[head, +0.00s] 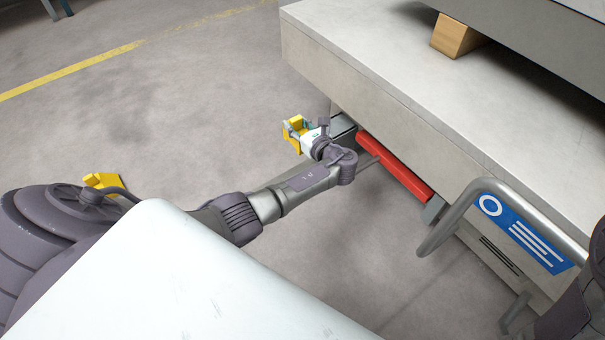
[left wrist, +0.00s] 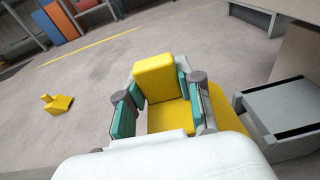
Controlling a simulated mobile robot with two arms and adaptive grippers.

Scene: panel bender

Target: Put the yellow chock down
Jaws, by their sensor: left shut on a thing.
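My left gripper (head: 298,129) reaches out beside the near left corner of the machine. It is shut on the yellow chock (head: 292,126). In the left wrist view the chock (left wrist: 155,77) sits between the two teal-padded fingers, with more yellow showing to the right of them. I cannot tell whether its underside touches the floor. A second yellow chock-like piece (left wrist: 58,104) stands apart on the floor in the left wrist view. A yellow piece (head: 103,181) also shows behind my arm in the head view. My right gripper is not in view.
The grey machine bed (head: 400,75) overhangs close to the right of my gripper. A red bar (head: 395,165) runs along its lower side. A bent grey rail (head: 455,215) and a blue sign (head: 525,235) are nearer. Open concrete floor (head: 190,110) lies left.

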